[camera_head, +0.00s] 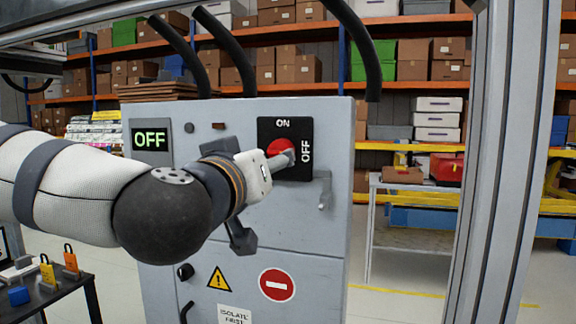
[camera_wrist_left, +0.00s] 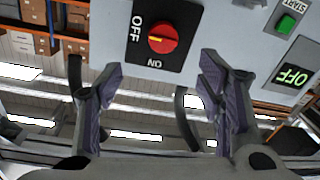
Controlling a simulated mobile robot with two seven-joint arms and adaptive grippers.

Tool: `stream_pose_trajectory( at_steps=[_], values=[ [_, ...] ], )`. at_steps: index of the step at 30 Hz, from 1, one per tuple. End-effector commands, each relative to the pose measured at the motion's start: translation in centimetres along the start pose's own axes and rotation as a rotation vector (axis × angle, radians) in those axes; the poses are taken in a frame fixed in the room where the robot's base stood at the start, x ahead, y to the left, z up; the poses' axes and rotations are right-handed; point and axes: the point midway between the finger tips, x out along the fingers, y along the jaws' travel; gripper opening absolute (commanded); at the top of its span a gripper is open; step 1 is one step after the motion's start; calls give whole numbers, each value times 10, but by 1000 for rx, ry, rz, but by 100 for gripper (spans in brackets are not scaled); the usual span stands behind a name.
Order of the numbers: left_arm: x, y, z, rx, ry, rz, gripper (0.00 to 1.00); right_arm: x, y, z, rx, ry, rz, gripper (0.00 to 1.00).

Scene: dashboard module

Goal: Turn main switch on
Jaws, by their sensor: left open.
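The main switch is a red knob (camera_head: 281,147) on a black plate (camera_head: 299,172) marked ON at the top and OFF at the right. In the left wrist view the scene is upside down; the red knob (camera_wrist_left: 162,38) shows fully, its yellow mark toward OFF. The status display (camera_head: 150,139) reads OFF. My left gripper (camera_wrist_left: 162,72) is open and empty, its fingers apart, with the knob beyond the gap between them. In the head view my left wrist and gripper partly cover the knob; contact cannot be told. My right gripper is not in view.
A green button (camera_wrist_left: 287,24) shows in the wrist view. Black cables rise above the cabinet. A metal post (camera_head: 478,200) stands at right, and a dark table (camera_head: 60,295) with padlocks at lower left.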

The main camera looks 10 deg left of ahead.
Motion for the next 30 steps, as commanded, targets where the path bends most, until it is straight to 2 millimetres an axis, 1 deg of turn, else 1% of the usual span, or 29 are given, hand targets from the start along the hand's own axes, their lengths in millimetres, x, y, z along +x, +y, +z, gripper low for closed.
stream_pose_trajectory(
  at_steps=[2, 5, 9, 12, 15, 19, 26, 27, 29, 30],
  values=[
    [9, -2, 1, -2, -2, -6, 61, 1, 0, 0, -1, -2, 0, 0],
    [31, -2, 2, -2, -4, -7, 61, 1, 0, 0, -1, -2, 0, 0],
    [68, -2, 3, -2, -5, -5, 61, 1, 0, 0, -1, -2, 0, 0],
    [91, -1, 3, -1, -4, -4, 61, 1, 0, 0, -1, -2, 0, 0],
    [108, -1, 3, -1, -4, -2, 61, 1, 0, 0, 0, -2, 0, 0],
    [119, 0, 2, 0, -3, -1, 61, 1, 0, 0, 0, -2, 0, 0],
    [120, 0, 2, 1, -3, 0, 61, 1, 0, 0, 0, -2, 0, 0],
    [120, 0, 2, 1, -3, 0, 59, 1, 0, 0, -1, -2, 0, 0],
    [120, 0, 2, 1, -3, 0, 45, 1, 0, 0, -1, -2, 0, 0],
    [120, 0, 2, 1, -3, 0, 36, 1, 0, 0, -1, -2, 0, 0]
  ],
)
